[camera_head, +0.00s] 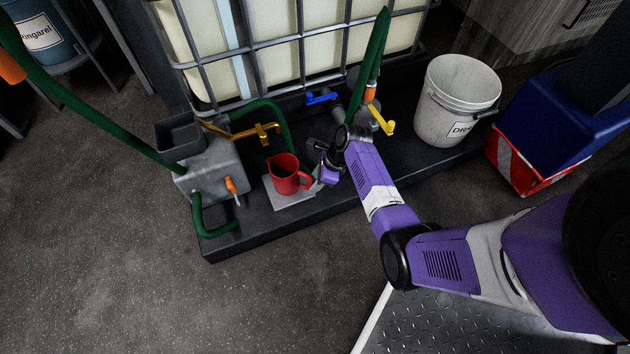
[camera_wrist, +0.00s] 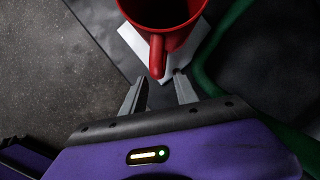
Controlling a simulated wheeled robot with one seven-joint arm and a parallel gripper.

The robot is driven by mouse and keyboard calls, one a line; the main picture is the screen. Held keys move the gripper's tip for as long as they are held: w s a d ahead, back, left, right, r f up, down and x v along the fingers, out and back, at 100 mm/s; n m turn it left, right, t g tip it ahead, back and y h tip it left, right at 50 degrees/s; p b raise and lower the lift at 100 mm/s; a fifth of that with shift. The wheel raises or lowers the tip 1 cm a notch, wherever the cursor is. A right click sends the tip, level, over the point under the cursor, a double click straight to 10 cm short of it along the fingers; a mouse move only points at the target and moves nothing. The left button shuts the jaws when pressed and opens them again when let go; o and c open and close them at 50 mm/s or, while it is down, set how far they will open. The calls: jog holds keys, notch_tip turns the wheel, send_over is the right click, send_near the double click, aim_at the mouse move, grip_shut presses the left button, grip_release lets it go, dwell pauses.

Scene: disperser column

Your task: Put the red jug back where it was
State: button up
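The red jug (camera_head: 284,174) stands upright on a pale square plate (camera_head: 291,201) on the dark platform in the head view. In the wrist view the jug (camera_wrist: 178,18) is at the top, with its handle (camera_wrist: 157,55) pointing down toward my gripper. My gripper (camera_wrist: 160,88) has its two fingers apart, one on each side below the handle. The fingertips look close to the handle's lower end; I cannot tell whether they touch it. In the head view the gripper is beside the jug on its right, partly hidden by my wrist.
A grey box with a funnel (camera_head: 206,168) and green hoses stands left of the jug. A caged tank (camera_head: 290,60) with yellow and blue valve handles is behind. A white bucket (camera_head: 445,112) stands right, near a red and blue bin (camera_head: 520,165). The front floor is clear.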

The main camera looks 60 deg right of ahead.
jog(key=p+v, duration=0.7)
jog(key=v, duration=0.5)
jog(key=s+a+f+n+h, duration=0.3)
jog(key=s+a+n, duration=0.2)
jog(key=s+n, duration=0.1)
jog(key=s+a+r+n+t+h, duration=0.25)
jog(key=s+a+r+n, duration=0.35)
jog(key=n, duration=0.3)
jog(key=s+a+r+n+t+y, duration=0.1)
jog(key=s+a+r+n+t, duration=0.1)
jog(key=a+r+n, duration=0.3)
jog(key=s+a+r+n+t+y, duration=0.1)
jog(key=s+a+r+n+t, duration=0.2)
jog(key=r, duration=1)
jog(key=s+a+r+n+t+y, duration=0.1)
jog(key=s+a+r+n+t, duration=0.2)
jog(key=a+r+n, duration=0.4)
notch_tip(320, 180, up, 2)
jog(key=shift+a+r, duration=0.1)
jog(key=shift+a, duration=0.1)
jog(key=shift+s+t, duration=0.1)
jog(key=shift+t, duration=0.15)
notch_tip(320, 180, up, 29)
jog(key=p, duration=2.9)
